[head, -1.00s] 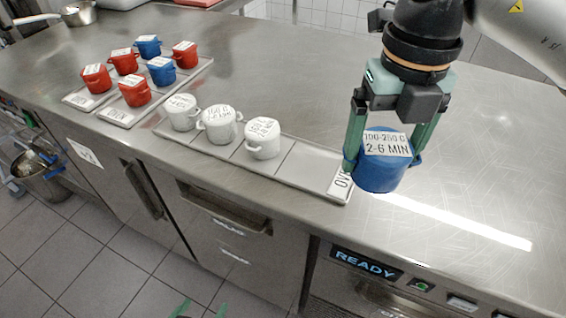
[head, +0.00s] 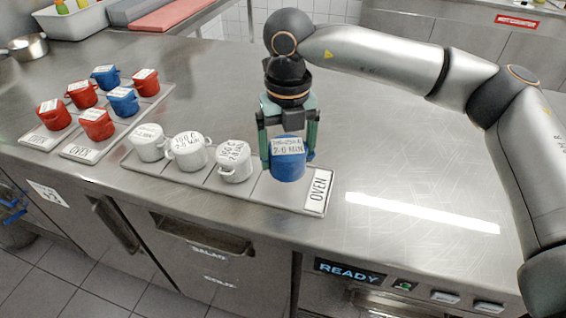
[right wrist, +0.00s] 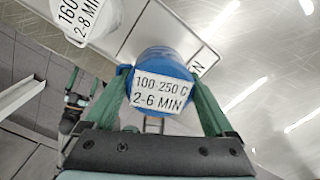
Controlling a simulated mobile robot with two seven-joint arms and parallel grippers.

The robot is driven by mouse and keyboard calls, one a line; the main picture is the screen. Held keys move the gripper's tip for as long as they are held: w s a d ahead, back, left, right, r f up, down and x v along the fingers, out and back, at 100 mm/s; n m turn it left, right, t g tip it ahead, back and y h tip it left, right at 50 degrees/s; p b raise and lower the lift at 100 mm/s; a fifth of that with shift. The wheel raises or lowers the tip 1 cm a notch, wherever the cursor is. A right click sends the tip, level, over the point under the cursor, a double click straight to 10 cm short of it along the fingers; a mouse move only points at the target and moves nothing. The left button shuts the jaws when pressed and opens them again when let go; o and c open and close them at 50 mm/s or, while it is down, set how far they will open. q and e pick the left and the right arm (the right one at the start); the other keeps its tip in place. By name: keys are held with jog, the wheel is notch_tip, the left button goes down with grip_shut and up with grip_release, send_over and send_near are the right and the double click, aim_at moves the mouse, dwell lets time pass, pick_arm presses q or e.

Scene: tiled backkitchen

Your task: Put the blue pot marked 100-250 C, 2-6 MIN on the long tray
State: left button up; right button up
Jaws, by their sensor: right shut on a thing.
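The blue pot (head: 288,168), marked 100-250 C, 2-6 MIN, is upright between the green fingers of my right gripper (head: 289,155). The right wrist view shows the pot (right wrist: 163,75) with its label facing the camera. My right gripper is shut on it. The pot is over the end section of the long tray (head: 262,192), beside the OVEN label; I cannot tell whether it touches the tray. My left gripper (right wrist: 85,82) shows small at the left of the right wrist view, its two fingers apart; it is not in the head view now.
Three white pots (head: 235,162) stand in the long tray's other sections. Two shorter OVEN trays (head: 80,152) at the left hold several red pots (head: 97,124) and two blue pots (head: 123,102). The counter right of the long tray is clear. A READY display (head: 349,271) is on the front below.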

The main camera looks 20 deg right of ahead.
aim_at(283, 168)
jog(key=shift+w+a+f, duration=0.15)
jog(key=shift+w+f, duration=0.2)
jog(key=shift+f, duration=0.1)
jog(key=f, duration=0.3)
jog(key=shift+w+f, duration=0.3)
jog(key=shift+f, duration=0.1)
jog(key=shift+a, duration=0.1)
jog(key=shift+f, duration=0.2)
jog(key=o, duration=1.4)
